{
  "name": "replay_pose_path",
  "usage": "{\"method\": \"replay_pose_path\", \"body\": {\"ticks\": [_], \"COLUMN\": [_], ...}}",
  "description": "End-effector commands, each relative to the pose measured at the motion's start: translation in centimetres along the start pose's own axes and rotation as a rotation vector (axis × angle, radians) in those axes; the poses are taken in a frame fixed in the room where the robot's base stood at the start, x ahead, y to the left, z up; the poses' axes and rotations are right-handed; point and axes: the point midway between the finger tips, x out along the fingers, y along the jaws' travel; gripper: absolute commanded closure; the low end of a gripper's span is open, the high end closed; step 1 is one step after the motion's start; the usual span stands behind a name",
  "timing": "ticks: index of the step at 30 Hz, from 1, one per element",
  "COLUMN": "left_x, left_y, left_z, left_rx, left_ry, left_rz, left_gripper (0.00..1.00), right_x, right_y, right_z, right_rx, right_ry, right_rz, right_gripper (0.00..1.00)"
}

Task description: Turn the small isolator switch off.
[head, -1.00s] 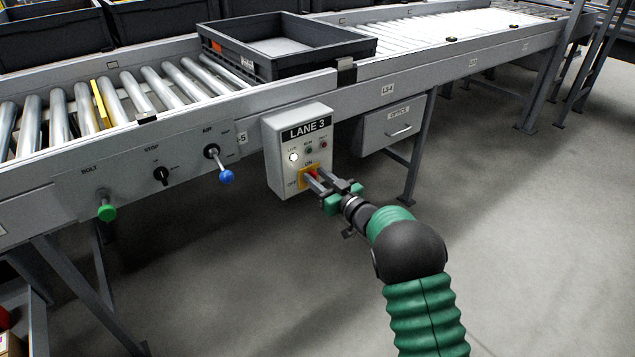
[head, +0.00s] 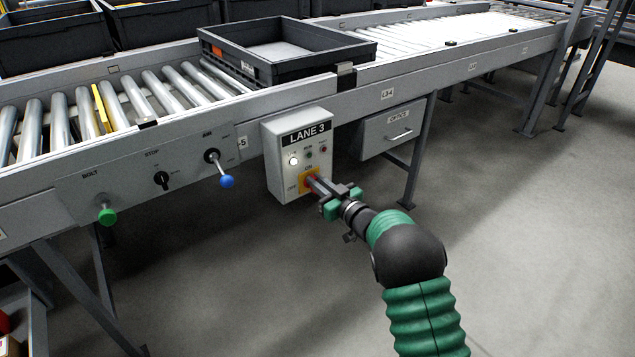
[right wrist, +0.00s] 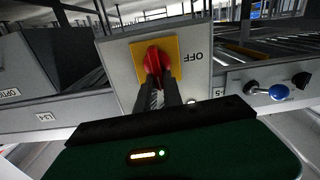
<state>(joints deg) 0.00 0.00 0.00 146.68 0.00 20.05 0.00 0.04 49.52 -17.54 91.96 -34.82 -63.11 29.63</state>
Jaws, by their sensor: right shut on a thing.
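In the right wrist view the red knob (right wrist: 155,60) stands between the fingertips (right wrist: 160,80), in line with the fingers. The word OFF shows beside the yellow plate (right wrist: 180,47), to the right of the knob. The fingers hide part of the knob. My left gripper is not in view.
A lit white lamp (head: 294,161) sits above the switch. Left on the conveyor side are a blue-ended lever (head: 226,181), a black stop knob (head: 161,179) and a green bolt knob (head: 106,216). Floor in front is clear.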

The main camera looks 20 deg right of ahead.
Motion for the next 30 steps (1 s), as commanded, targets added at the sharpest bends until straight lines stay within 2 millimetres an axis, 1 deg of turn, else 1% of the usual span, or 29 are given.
{"method": "replay_pose_path", "body": {"ticks": [8,15,30], "left_x": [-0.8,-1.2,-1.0], "left_y": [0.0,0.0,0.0], "left_z": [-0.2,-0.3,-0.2], "left_rx": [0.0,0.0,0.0], "left_ry": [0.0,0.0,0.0], "left_rz": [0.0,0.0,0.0], "left_gripper": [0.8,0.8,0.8], "right_x": [0.0,0.0,0.0], "right_y": [-0.4,-0.9,-1.8], "right_z": [0.0,0.3,1.1], "right_rx": [-0.183,-0.406,-0.882], "right_ry": [-0.003,-0.004,-0.003], "right_rz": [0.0,0.0,-0.004], "right_gripper": [1.0,1.0,1.0]}}
